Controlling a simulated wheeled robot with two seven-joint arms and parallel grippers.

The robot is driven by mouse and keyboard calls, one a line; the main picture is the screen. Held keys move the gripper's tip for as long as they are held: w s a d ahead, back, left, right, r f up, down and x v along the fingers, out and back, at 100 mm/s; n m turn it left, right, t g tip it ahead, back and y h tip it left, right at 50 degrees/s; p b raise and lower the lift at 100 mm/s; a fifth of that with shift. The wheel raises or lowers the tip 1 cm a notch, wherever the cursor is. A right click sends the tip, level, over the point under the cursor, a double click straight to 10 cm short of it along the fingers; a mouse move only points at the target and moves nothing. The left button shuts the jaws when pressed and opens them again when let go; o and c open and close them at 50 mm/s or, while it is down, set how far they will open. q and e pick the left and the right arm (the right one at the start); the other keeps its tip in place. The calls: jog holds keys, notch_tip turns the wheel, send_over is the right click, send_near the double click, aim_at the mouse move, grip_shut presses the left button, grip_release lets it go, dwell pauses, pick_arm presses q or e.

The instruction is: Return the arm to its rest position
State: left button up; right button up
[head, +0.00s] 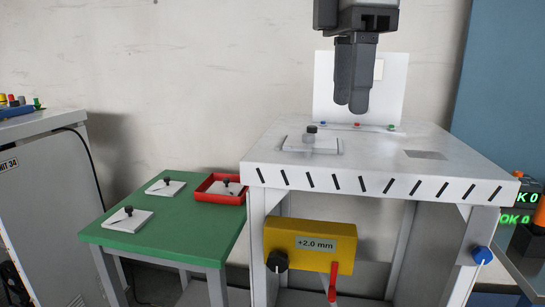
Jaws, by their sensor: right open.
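My right gripper (351,106) hangs in from the top of the head view, fingers pointing down above the back part of the white table (380,172). It is open, its fingers seen nearly edge-on and overlapping, and nothing shows between them. A white plate with a dark knob (311,130) sits on the white table, left of and below the gripper in the picture, apart from it. The rest of my right arm is cut off by the picture's top edge. My left gripper is not in view.
A white upright panel (325,88) stands behind the gripper. A green table (165,230) at left carries two knobbed white plates and a red tray (220,197) with another. A yellow box (283,240) with "+2.0 mm" and a red lever (333,282) hangs at the white table's front.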

jog(key=s+a+f+n+g+y, duration=0.3)
jog(key=a+f+n+g+y, duration=0.1)
jog(key=a+f+y, duration=0.6)
jog(key=s+a+f+n+g+y, duration=0.35)
jog(key=a+f+y, duration=0.55)
jog(key=a, duration=0.4)
jog(key=w+d+f+m+t+h, duration=0.4)
jog(key=d+f+m+t, duration=0.3)
jog(key=f+m+t, duration=0.35)
jog(key=w+d+f+m+t+h, duration=0.35)
jog(key=d+f+m+t, duration=0.45)
jog(key=m+t, duration=0.45)
jog(key=s+d+f+g+h, duration=0.2)
jog(key=s+d+f+h, duration=0.2)
jog(key=s+d+f, duration=0.3)
jog(key=s+d+f+g+h, duration=0.3)
jog(key=s+d+f, duration=0.4)
jog(key=f, duration=0.6)
jog(key=shift+s+f+h, duration=0.35)
jog(key=shift+s+h, duration=0.5)
jog(key=shift+s, duration=0.35)
